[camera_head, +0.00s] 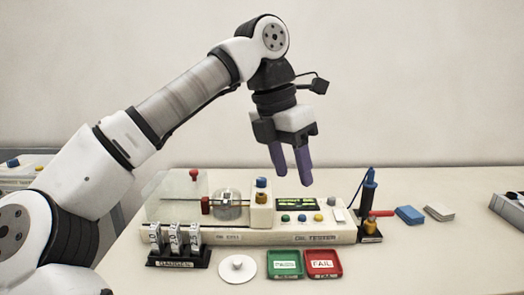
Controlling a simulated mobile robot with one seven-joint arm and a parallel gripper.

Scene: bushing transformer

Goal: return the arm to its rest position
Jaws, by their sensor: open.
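My arm reaches in from the left and bends down over the table. My gripper (293,182) hangs above the oil tester (290,236), pointing down, with two purple fingers. The fingers are apart and nothing is between them. The fingertips are above the tester's button panel and appear clear of it.
A gauge rack (178,262) stands in front of the tester at left. A white round lid (237,269), a green tray (285,274) and a red FAIL tray (323,275) lie in front. A blue block (409,214) and a grey block (439,212) lie at right.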

